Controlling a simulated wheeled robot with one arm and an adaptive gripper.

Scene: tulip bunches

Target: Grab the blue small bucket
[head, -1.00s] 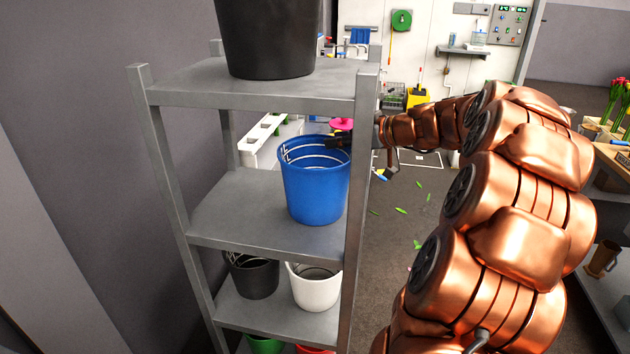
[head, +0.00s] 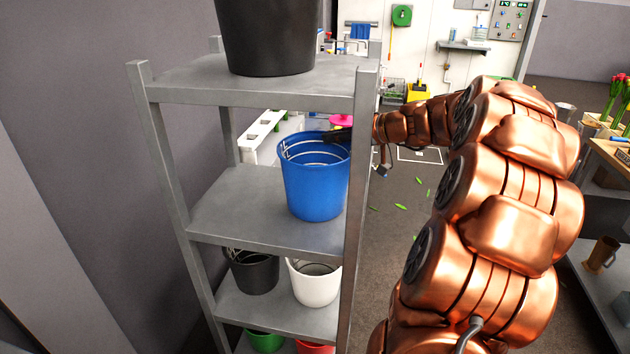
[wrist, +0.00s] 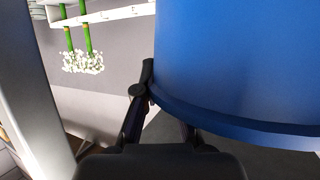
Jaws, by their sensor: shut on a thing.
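The blue bucket (head: 315,185) stands upright on the middle shelf of the grey rack, near its right side. Its wire handle shows inside the rim. My gripper (head: 338,136) reaches in from the right, past the rack's front right post, and is shut on the bucket's rim at the upper right. In the wrist view the blue bucket wall (wrist: 235,65) fills the upper right, with its rim band lying at the gripper fingers (wrist: 165,105). The post hides part of the wrist, and the fingertips are partly hidden by the bucket.
The grey rack's front right post (head: 357,200) stands between my arm and the bucket. A large black bucket (head: 267,35) is on the top shelf. A black bucket (head: 254,272) and a white bucket (head: 314,284) stand on the shelf below. A wooden table is at the right.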

